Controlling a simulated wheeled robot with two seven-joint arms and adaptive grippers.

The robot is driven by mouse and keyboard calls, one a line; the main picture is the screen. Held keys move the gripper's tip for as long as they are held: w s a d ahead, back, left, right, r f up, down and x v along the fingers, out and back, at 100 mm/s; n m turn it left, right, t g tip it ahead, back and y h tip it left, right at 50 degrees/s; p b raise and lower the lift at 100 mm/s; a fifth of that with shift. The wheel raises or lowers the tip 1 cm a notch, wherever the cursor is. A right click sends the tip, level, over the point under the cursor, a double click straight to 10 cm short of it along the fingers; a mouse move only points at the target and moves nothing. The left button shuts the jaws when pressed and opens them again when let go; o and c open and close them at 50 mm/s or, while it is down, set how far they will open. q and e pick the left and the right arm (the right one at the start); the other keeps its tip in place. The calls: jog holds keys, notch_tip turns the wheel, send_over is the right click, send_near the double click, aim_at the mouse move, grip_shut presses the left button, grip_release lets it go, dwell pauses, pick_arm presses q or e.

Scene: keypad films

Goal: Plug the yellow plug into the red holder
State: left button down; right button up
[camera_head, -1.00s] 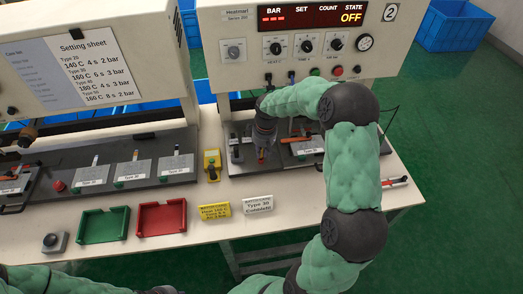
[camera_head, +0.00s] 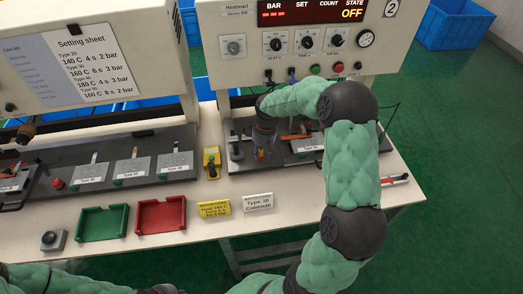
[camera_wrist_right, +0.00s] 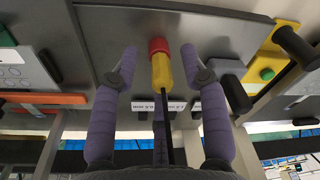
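In the right wrist view the yellow plug (camera_wrist_right: 161,70), with a black cable, lies in line with the red holder (camera_wrist_right: 158,45). The plug's end meets the red part; how deep it sits I cannot tell. My right gripper (camera_wrist_right: 159,58) has its two purple fingers apart, one on each side of the plug, with gaps between. In the head view the right gripper (camera_head: 264,152) points down over the grey panel of the right station and largely hides the plug and holder. Only a dark end (camera_head: 163,289) of my left arm shows at the bottom edge; its fingers cannot be made out.
A yellow block with a black knob (camera_head: 211,163) stands left of the right gripper. The control box (camera_head: 300,45) stands close behind.

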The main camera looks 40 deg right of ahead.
notch_tip(320, 180, up, 12)
jog(key=s, duration=0.1)
jog(key=shift+d, duration=0.2)
dwell(0.3)
dwell(0.5)
